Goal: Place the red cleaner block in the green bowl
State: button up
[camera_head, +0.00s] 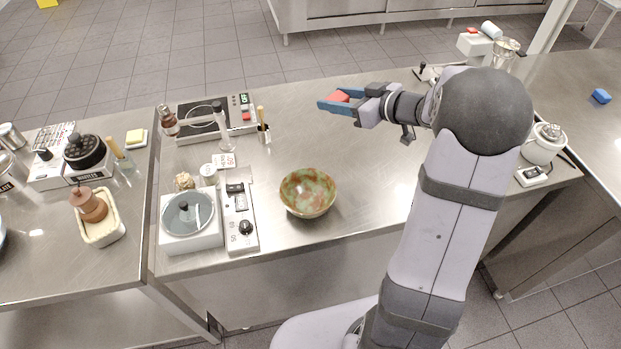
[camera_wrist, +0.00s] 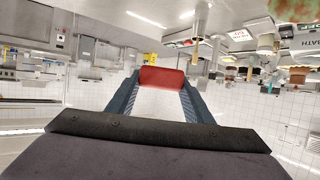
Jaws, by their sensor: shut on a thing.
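The red cleaner block (camera_head: 340,96) is held between the blue fingers of my gripper (camera_head: 335,102), above the far part of the steel table. In the wrist view the red block (camera_wrist: 162,77) sits between the two fingertips (camera_wrist: 160,88), which are shut on it. The green bowl (camera_head: 308,193), mottled green and reddish brown, stands upright on the table near its front edge. My gripper is apart from the bowl, beyond it and slightly to its right. The bowl looks empty. A green and brown patch, likely the bowl (camera_wrist: 283,5), shows at the wrist view's top right.
A scale with a round pan (camera_head: 189,220) and a control box (camera_head: 240,217) stand left of the bowl. The steel table (camera_head: 370,185) is clear right of the bowl.

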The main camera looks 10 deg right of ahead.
jog(key=s+a+n+g+y, duration=0.5)
jog(key=s+a+n+g, duration=0.2)
jog(key=s+a, duration=0.45)
jog(key=shift+t, duration=0.3)
jog(key=shift+s+d+f+p, duration=0.1)
jog(key=shift+s+f+p, duration=0.1)
jog(key=shift+f, duration=1.4)
jog(key=shift+s+d+f+p, duration=0.15)
jog(key=shift+f+p, duration=0.1)
jog(key=shift+f, duration=1.35)
jog(key=shift+s+d+f+p, duration=0.1)
jog(key=shift+f+p, duration=0.1)
jog(key=shift+f, duration=1.4)
jog(key=shift+f, duration=0.25)
jog(key=o, duration=1.2)
jog(key=shift+w, duration=0.1)
jog(key=shift+r, duration=0.2)
jog(key=b+v, duration=0.3)
jog(key=v, duration=0.9)
jog(key=shift+d, duration=0.1)
